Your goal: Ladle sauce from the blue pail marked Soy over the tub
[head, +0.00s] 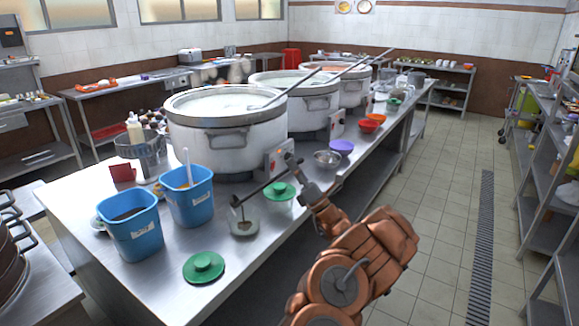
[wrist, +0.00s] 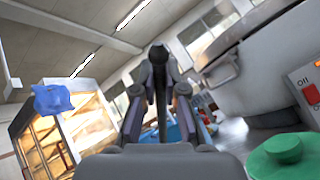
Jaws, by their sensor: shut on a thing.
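Two blue pails stand on the steel counter in the head view. The front pail (head: 131,230) holds dark liquid; the rear pail (head: 190,200) has a pale handle sticking out. Their labels are too small to read. My gripper (head: 291,164) is shut on the dark handle of a ladle (head: 262,188), right of the pails; the handle also shows between the fingers in the wrist view (wrist: 158,92). The handle slopes down left to above a small open tub (head: 244,230) with brown matter inside. Whether the ladle's bowl is in or above the tub is unclear.
A green lid (head: 203,267) lies on the counter's front. A green-lidded tub (head: 279,196) stands beside the ladle. Large stockpots (head: 225,140) line the counter behind. A steel bowl (head: 327,159) and a purple bowl (head: 341,147) are to the right. The aisle floor is clear.

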